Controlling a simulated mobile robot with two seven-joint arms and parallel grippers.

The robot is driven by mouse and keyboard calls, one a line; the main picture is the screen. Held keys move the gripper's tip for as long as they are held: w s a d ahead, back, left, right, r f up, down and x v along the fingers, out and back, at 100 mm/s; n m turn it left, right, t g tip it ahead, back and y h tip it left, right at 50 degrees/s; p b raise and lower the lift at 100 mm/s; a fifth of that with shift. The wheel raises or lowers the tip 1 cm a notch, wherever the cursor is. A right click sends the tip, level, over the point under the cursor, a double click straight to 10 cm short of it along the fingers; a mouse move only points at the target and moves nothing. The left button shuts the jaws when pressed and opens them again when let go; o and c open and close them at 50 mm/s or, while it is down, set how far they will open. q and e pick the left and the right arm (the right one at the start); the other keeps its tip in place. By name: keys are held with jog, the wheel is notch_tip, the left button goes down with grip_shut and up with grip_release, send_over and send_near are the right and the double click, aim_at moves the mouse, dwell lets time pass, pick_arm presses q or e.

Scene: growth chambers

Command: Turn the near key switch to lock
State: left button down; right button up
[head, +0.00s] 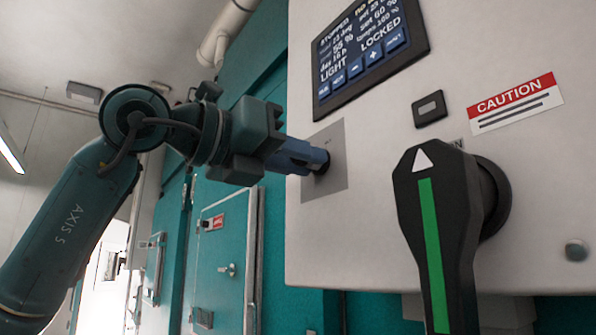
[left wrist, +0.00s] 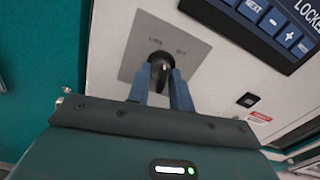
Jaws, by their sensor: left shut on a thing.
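The key switch (left wrist: 161,60) is a black key or knob on a square grey plate (head: 338,176) on the front of the white control box. The plate also shows in the left wrist view (left wrist: 135,49), with small lettering above the switch. My left gripper (head: 318,158) reaches in from the left, and its blue fingers are shut on the key switch. In the left wrist view the fingers (left wrist: 162,88) stand on both sides of the black key. The screen above reads LOCKED. My right gripper is not in view.
A dark display panel (head: 366,50) sits above the switch. A large black rotary handle with a green stripe (head: 432,245) juts out to the right, close to the camera. A caution label (head: 515,103) is on the box. Teal chamber doors (head: 222,265) stand behind.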

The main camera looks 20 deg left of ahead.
pick_arm(q)
jog(key=shift+n+b, duration=0.4)
jog(key=shift+n, duration=1.5)
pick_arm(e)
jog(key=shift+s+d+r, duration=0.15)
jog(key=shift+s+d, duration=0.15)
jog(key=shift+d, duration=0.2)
pick_arm(q)
jog(key=shift+r+b, duration=0.1)
jog(key=shift+b, duration=0.2)
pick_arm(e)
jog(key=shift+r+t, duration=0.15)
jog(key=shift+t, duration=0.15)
pick_arm(q)
jog(key=c, duration=1.6)
grip_release()
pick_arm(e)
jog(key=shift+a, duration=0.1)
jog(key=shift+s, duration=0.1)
